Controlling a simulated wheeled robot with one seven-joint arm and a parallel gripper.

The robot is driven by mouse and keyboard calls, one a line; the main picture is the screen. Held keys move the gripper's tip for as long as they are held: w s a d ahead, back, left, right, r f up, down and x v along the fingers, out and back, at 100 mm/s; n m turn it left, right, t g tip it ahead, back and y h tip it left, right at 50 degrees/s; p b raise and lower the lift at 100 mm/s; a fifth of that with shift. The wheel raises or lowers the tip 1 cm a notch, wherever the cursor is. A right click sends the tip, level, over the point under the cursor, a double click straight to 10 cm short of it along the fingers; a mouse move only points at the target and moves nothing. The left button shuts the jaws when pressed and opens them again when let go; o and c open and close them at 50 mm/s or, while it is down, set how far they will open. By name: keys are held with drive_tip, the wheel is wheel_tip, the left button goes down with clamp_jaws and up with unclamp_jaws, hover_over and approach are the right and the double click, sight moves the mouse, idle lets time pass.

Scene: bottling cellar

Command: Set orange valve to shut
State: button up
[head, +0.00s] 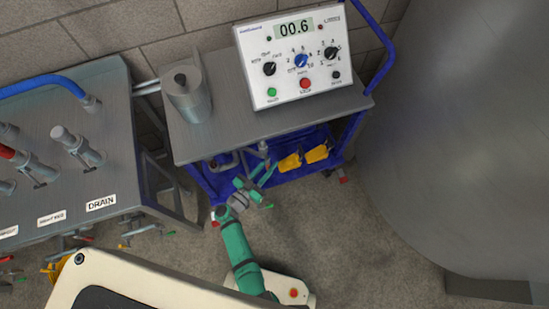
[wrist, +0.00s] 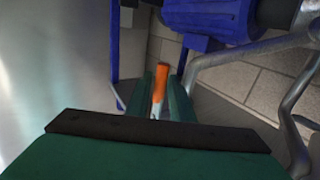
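The orange valve's handle (wrist: 160,82) shows in the wrist view as a short upright orange grip with a pale lower part. It appears between the two green fingers of my gripper (wrist: 166,98); its depth relative to the fingertips is hard to judge. In the head view my gripper (head: 265,173) is at the front of the trolley's lower shelf, its fingers apart. I cannot make out the orange handle there. The valve's body and the handle's lower end are hidden behind my gripper in the wrist view.
A blue-framed trolley (head: 225,140) carries a control box (head: 300,85) reading 00.6 and a metal canister (head: 190,100). Yellow items (head: 290,161) lie on its lower shelf. A grey bench (head: 115,150) with valves and a DRAIN label stands left. A large tank (head: 460,140) bounds the right.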

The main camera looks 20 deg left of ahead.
drive_tip(key=shift+x, duration=1.65)
drive_tip(key=shift+c, duration=0.7)
clamp_jaws()
drive_tip(key=shift+w, duration=0.1)
